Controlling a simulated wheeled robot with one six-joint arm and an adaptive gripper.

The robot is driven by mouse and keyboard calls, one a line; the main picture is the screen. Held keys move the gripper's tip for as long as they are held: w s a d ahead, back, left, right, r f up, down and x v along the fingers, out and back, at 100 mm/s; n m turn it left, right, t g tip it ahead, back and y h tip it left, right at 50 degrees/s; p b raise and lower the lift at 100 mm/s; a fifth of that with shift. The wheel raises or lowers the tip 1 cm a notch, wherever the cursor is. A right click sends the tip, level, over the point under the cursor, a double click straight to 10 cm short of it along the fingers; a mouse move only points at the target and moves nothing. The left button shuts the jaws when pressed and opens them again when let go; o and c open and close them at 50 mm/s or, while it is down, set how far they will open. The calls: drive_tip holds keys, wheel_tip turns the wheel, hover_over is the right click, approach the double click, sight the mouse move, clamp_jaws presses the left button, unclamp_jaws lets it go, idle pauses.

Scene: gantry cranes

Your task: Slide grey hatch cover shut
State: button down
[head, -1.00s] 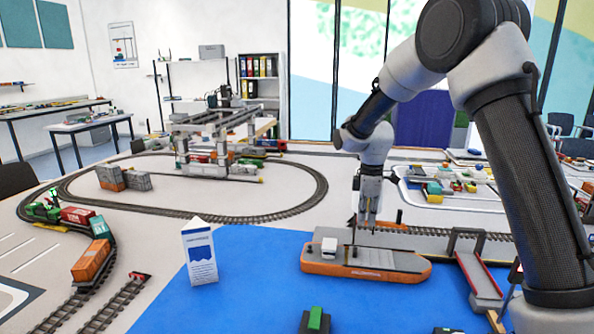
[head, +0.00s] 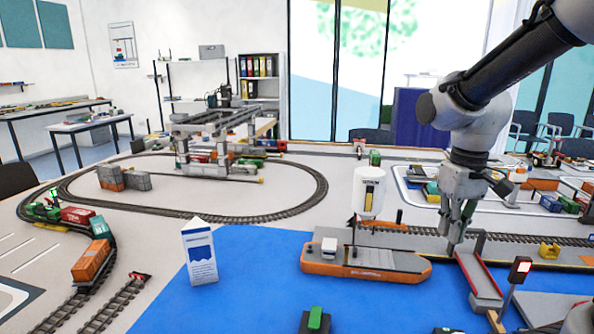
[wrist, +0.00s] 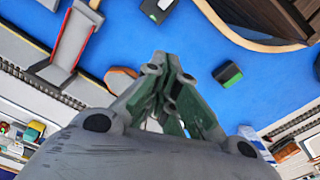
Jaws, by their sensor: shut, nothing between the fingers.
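My gripper (head: 456,236) is shut and empty, pointing down near the red-and-grey ramp (head: 474,272) in the head view. In the wrist view its fingers (wrist: 172,62) meet at the tips. I cannot clearly pick out the grey hatch cover. A dark, wood-edged vessel or hold shows at the top right of the wrist view (wrist: 268,20), cut off by the frame. In the head view a grey surface (head: 552,308) lies at the lower right, partly hidden. The gripper is apart from it.
An orange boat (head: 365,262) with a grey deck lies on the blue mat (head: 250,285), left of my gripper. A signal post with a red light (head: 520,270) stands to the right. Open blue mat lies in front.

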drive_tip(key=s+d+r+m+t, duration=0.2)
drive_tip(key=s+d+r+t, duration=0.15)
drive_tip(key=s, duration=0.65)
drive_tip(key=m+g+y, duration=0.3)
drive_tip(key=m+y, duration=0.1)
drive_tip(key=m, duration=1.7)
approach(364, 257)
drive_tip(key=f, duration=0.1)
drive_tip(key=d+f, duration=0.1)
drive_tip(key=f, duration=0.1)
drive_tip(key=d+f, duration=0.1)
drive_tip(key=f, duration=0.1)
drive_tip(key=shift+s+d, duration=0.15)
drive_tip(key=shift+s, duration=0.15)
drive_tip(key=a, duration=0.3)
drive_tip(key=shift+w+a+f, duration=0.15)
drive_tip(key=shift+w+f, duration=0.15)
drive_tip(key=shift+f, duration=0.05)
drive_tip(key=shift+w+a, duration=0.15)
drive_tip(key=shift+a, duration=0.35)
